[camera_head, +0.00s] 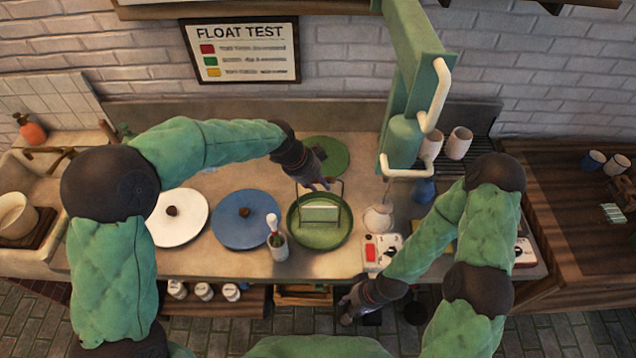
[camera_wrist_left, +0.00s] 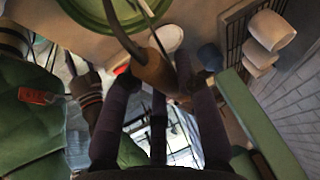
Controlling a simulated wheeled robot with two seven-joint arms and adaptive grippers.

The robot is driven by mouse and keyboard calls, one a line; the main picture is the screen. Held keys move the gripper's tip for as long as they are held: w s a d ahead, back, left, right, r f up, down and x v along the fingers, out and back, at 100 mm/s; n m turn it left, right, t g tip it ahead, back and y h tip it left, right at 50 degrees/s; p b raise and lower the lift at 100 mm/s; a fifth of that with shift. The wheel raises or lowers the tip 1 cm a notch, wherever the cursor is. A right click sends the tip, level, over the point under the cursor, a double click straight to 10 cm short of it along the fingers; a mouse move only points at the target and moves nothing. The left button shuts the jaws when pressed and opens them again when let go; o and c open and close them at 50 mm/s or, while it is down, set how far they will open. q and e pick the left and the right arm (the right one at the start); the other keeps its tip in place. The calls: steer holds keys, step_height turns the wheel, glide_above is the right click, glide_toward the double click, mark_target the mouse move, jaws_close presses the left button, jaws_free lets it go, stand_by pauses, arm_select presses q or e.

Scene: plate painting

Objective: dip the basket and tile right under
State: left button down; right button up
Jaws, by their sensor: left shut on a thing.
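The wire basket (camera_head: 341,190) hangs from my left gripper (camera_head: 318,184), which is shut on its brown handle. The handle also shows between the fingers in the left wrist view (camera_wrist_left: 152,70). The pale tile (camera_head: 320,208) sits low in the basket, inside the outline of the round green basin (camera_head: 316,241). I cannot tell whether the tile is below the surface in the basin or just above it. My right gripper (camera_head: 352,302) is low in front of the counter's edge, away from the basket; its fingers are too small to read.
A white lid (camera_head: 182,228) and a blue lid (camera_head: 240,233) lie left of the basin, with a brush cup (camera_head: 278,248) in front. A green lid (camera_head: 335,155) lies behind. A green press-like stand (camera_head: 402,135) rises behind right. A white-and-red box (camera_head: 381,252) stands at the right.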

arm_select(q)
steer(key=shift+r+p, duration=0.6)
steer(key=shift+r, duration=0.8)
stand_by(3.2)
